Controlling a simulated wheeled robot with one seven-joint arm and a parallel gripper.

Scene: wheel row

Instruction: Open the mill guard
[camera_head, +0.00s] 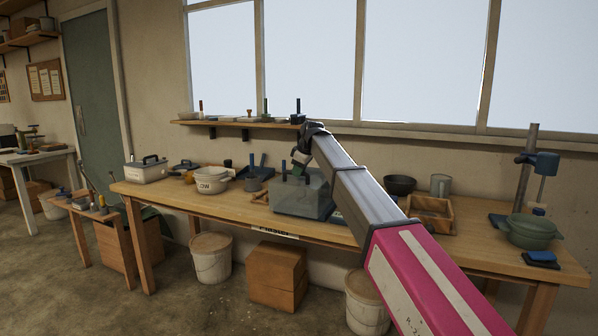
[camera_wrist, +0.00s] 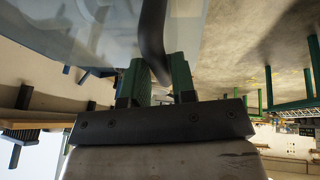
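The mill guard (camera_head: 313,199) is a see-through grey-blue box cover on the middle of the wooden bench, and it looks lowered. It also fills the upper left of the wrist view (camera_wrist: 70,35). A dark curved handle bar (camera_wrist: 153,35) runs down between the fingers of my gripper (camera_wrist: 160,75) in the wrist view. The two green fingers lie close against both sides of the bar, with no clear gap. In the head view my gripper (camera_head: 300,168) is at the top of the guard, and my arm hides part of the guard's right side.
A pale pot (camera_head: 212,181) and a dark-handled box (camera_head: 146,170) stand left on the bench. A wooden tray (camera_head: 431,213), a green pot (camera_head: 531,232) and a drill stand (camera_head: 526,165) are at right. A wall shelf (camera_head: 232,123) hangs behind the gripper.

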